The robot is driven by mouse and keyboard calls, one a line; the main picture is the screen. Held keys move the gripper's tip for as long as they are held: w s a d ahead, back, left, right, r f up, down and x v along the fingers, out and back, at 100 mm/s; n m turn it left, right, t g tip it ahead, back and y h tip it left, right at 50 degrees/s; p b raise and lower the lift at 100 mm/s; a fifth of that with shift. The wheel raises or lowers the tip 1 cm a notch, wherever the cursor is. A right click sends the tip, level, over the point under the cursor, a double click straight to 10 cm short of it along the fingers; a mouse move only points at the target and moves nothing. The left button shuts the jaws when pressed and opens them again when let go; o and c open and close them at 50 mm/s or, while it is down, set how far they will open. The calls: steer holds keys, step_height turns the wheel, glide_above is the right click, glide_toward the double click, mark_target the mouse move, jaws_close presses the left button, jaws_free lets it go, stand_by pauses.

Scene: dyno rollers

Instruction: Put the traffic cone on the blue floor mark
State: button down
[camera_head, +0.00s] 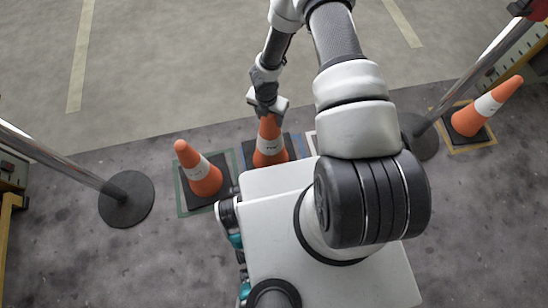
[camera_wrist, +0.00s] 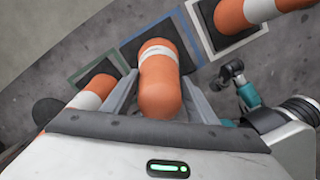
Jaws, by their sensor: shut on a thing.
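An orange and white traffic cone (camera_head: 268,152) is upright in my gripper (camera_head: 268,108), which grips it near its top. In the wrist view the same cone (camera_wrist: 160,88) sits between the two fingers of my gripper (camera_wrist: 160,100).
Another cone (camera_head: 203,178) stands on a green mark (camera_head: 181,200) to the left. A cone (camera_wrist: 235,14) stands on a white mark (camera_wrist: 208,52). A further cone (camera_head: 487,108) is on a yellow mark (camera_head: 462,150). Round-based posts (camera_head: 127,199) stand at both sides.

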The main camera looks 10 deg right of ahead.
mark_target(270, 140)
steer(key=shift+f+b, duration=1.15)
steer(key=shift+f, duration=3.75)
steer(key=c, duration=0.7)
jaws_free()
steer(key=shift+s, duration=0.1)
steer(key=shift+c, duration=0.2)
